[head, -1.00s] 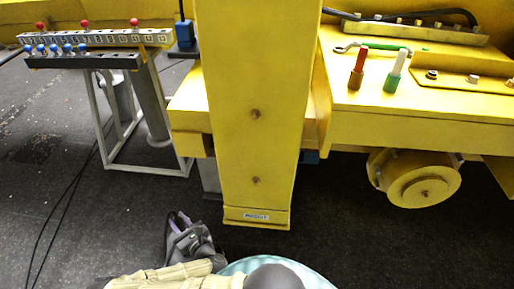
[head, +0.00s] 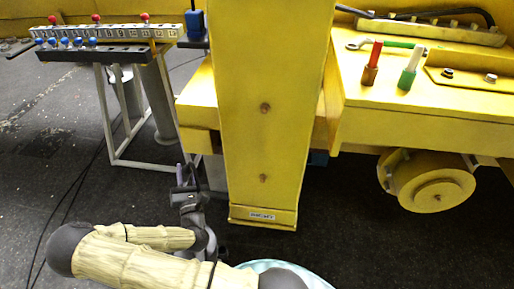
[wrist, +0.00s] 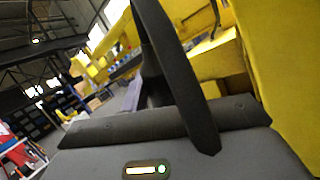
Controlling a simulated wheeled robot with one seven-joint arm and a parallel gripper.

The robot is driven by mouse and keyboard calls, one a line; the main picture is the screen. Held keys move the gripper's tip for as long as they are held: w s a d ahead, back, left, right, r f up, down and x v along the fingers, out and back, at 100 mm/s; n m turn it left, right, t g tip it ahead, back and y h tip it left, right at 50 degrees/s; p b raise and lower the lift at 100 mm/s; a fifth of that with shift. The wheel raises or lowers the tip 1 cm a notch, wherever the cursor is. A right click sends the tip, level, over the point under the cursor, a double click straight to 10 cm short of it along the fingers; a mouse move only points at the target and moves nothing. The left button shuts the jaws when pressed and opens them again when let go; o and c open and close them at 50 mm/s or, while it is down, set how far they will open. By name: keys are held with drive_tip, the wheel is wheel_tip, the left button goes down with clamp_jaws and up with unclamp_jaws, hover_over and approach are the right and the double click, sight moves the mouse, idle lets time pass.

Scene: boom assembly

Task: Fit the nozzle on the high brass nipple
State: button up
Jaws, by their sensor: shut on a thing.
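Two small brass-coloured nipples sit one above the other on the front face of the yellow upright beam in the head view: the high brass nipple (head: 265,107) and a low one (head: 263,178). My gripper (head: 188,178) is to the left of the beam, about level with the low nipple and below the high one. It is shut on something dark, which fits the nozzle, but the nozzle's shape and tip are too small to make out. No contact with the beam shows.
A labelled rack with red and blue knobs (head: 110,34) stands on a pale frame at the left. A yellow drum (head: 430,182) hangs below. Dark floor is open at left.

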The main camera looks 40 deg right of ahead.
drive_tip(key=s+d+r+m+g+h+b, duration=0.25)
drive_tip(key=d+r+m+g+h, duration=0.3)
drive_tip(key=r+m+h, duration=0.4)
drive_tip(key=s+d+r+m+g+b, duration=0.1)
drive_tip(key=s+d+r+m+g, duration=0.1)
drive_tip(key=s+m+g, duration=0.3)
drive_tip(key=s+d+r+m+g+y+b, duration=0.1)
drive_tip(key=s+d+r+m+g, duration=0.2)
drive_tip(key=m+g, duration=1)
drive_tip(key=s+d+r+m+g+b, duration=0.2)
drive_tip(key=s+m+g, duration=0.6)
drive_tip(key=g, duration=0.9)
drive_tip(key=shift+d+r+m, duration=0.4)
drive_tip(key=shift+d+m, duration=0.1)
drive_tip(key=shift+m, duration=0.35)
drive_tip(key=shift+w+y, duration=0.1)
drive_tip(key=shift+y, duration=0.15)
drive_tip(key=shift+w+d+b, duration=0.35)
drive_tip(key=shift+w+d, duration=0.4)
drive_tip(key=shift+d, duration=0.2)
drive_tip(key=shift+w+p, duration=0.1)
drive_tip(key=shift+p, duration=0.25)
drive_tip(key=shift+w+d+p, duration=0.45)
drive_tip(key=shift+w+d, duration=0.45)
drive_tip(key=shift+d, duration=0.15)
drive_tip(key=o, duration=1.2)
drive_tip(key=shift+c, duration=0.2)
